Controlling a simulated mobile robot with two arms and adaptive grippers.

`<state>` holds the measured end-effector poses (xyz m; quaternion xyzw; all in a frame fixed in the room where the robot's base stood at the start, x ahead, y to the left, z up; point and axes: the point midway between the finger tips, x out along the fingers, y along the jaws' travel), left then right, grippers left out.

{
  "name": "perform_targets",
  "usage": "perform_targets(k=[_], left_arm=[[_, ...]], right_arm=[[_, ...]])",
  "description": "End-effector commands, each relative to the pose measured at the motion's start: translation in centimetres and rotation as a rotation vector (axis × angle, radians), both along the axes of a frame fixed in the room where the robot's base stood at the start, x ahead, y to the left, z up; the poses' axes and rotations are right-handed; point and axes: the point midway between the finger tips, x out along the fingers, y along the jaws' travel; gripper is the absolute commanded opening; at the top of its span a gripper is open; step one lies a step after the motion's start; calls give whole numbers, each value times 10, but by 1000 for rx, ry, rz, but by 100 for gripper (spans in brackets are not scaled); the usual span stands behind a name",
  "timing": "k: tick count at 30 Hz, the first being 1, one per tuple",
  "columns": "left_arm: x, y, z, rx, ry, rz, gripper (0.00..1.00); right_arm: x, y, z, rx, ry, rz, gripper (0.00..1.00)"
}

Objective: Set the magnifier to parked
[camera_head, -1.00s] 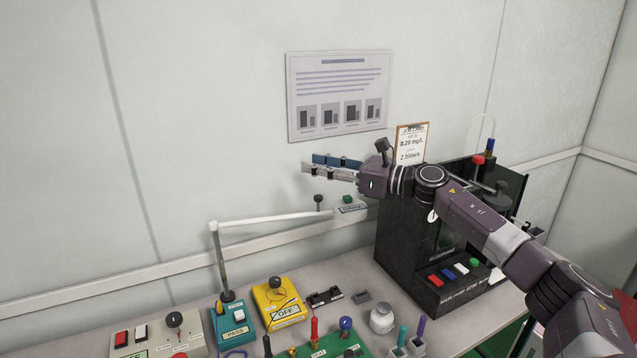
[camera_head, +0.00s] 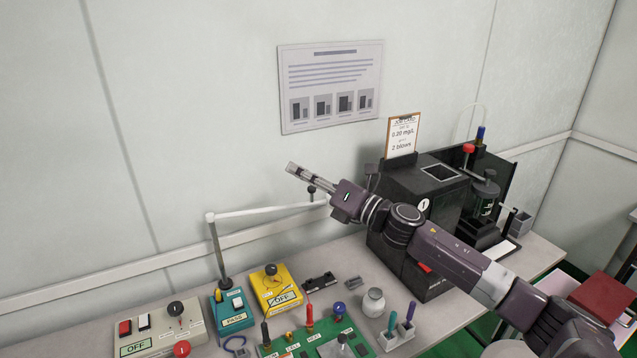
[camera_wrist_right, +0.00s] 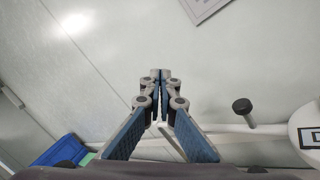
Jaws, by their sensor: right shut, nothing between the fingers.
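The magnifier's white arm (camera_head: 265,211) runs rightward from a dark post (camera_head: 219,255) at the table's back. A dark knob (camera_head: 311,189) stands up near its outer end. My right gripper (camera_head: 291,168) is shut and empty, in front of the wall, above and left of the knob. My wrist and arm hide the magnifier's outer end in the head view. The right wrist view shows the shut fingers (camera_wrist_right: 161,76), the knob (camera_wrist_right: 243,107) to their right, and part of a white rounded head (camera_wrist_right: 308,127) with a cut-off label. My left gripper is not in view.
A black analyser (camera_head: 420,190) stands behind my right arm. Yellow (camera_head: 275,290), teal (camera_head: 231,311) and beige (camera_head: 160,325) boxes and a green board (camera_head: 320,340) crowd the table's front. A poster (camera_head: 330,85) hangs on the wall above.

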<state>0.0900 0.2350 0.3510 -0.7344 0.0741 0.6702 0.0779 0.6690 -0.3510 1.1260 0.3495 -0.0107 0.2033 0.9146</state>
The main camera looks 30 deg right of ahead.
Motion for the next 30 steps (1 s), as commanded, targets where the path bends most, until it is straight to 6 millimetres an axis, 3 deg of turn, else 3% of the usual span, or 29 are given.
perform_targets(k=[1, 9, 15, 18, 23, 30], left_arm=[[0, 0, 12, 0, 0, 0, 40], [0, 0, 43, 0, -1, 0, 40], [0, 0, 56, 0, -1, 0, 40], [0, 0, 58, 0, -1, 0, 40], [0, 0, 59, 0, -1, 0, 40], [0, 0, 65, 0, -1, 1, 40]], right_arm=[[-11, 2, -2, 89, 42, -21, 0], [-77, -20, -32, 545, 260, -214, 0], [-123, -38, -52, 758, 381, -351, 0], [-136, -43, -57, 808, 409, -387, 0], [-138, -46, -61, 831, 420, -406, 0], [-113, -47, -62, 829, 418, -403, 0]])
